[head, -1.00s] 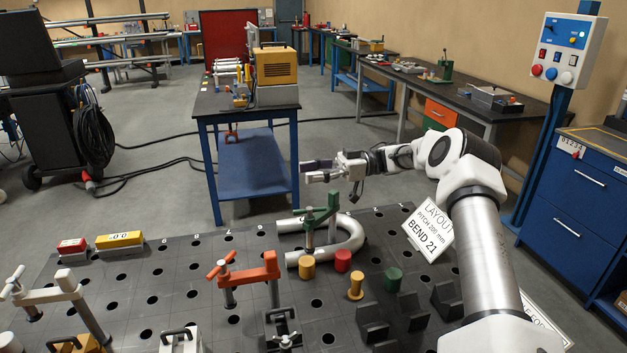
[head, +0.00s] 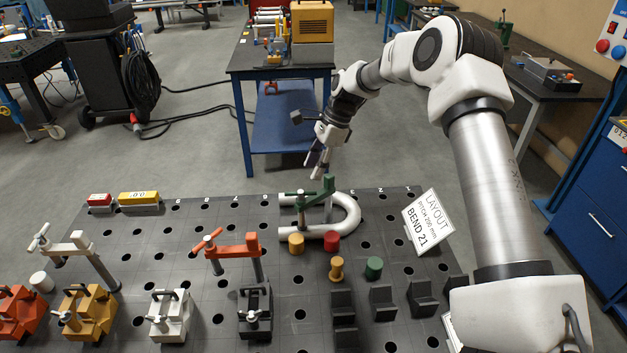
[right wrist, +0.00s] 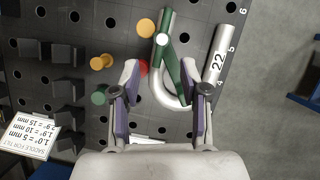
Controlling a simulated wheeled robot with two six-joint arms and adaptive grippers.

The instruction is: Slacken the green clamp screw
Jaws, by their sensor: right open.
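The green clamp (head: 326,194) stands at the far edge of the dark perforated table, its arm reaching over a silver U-shaped tube (head: 350,212). Its screw with a small green cross handle (head: 299,195) is at the left end of that arm. My right gripper (head: 318,168) points down just above and behind the clamp, open and empty. In the right wrist view the green clamp arm (right wrist: 177,66) shows between and beyond the spread fingers (right wrist: 160,82), and the tube bears the mark 22 (right wrist: 219,62). I cannot tell whether the fingers touch it. My left gripper is out of view.
Yellow (head: 296,243), red (head: 332,241) and green (head: 374,267) cylinders stand in front of the tube. An orange clamp (head: 236,250) stands left, and a sign reading BEND 21 (head: 429,224) right. Black blocks (head: 383,303) line the front right.

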